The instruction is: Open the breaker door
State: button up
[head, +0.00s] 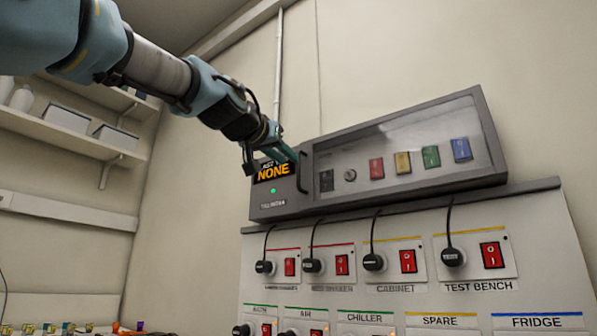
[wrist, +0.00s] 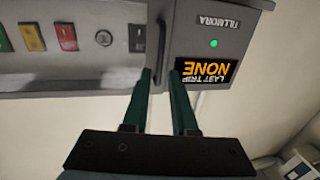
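The breaker door (head: 400,142) is a grey-framed clear panel across the wall box, and it looks shut. Its dark vertical handle (head: 303,172) is at the door's left end. The handle also shows in the wrist view (wrist: 158,50), where the scene is upside down. My gripper (head: 286,154) is at the upper part of the handle. In the wrist view its two green fingers (wrist: 162,72) are apart, with the lower end of the handle showing between them. I cannot tell whether either finger touches the handle.
Behind the clear panel are red, yellow, green and blue switches (head: 403,162). A display reading NONE (head: 273,172) is left of the handle. Below, a white panel (head: 376,245) carries black plugs with cords and red switches. Shelves (head: 70,125) are on the left wall.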

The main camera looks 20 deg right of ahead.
aim_at(298, 168)
jog(key=x, duration=0.8)
jog(key=shift+p, duration=0.4)
grip_shut()
dwell(0.9)
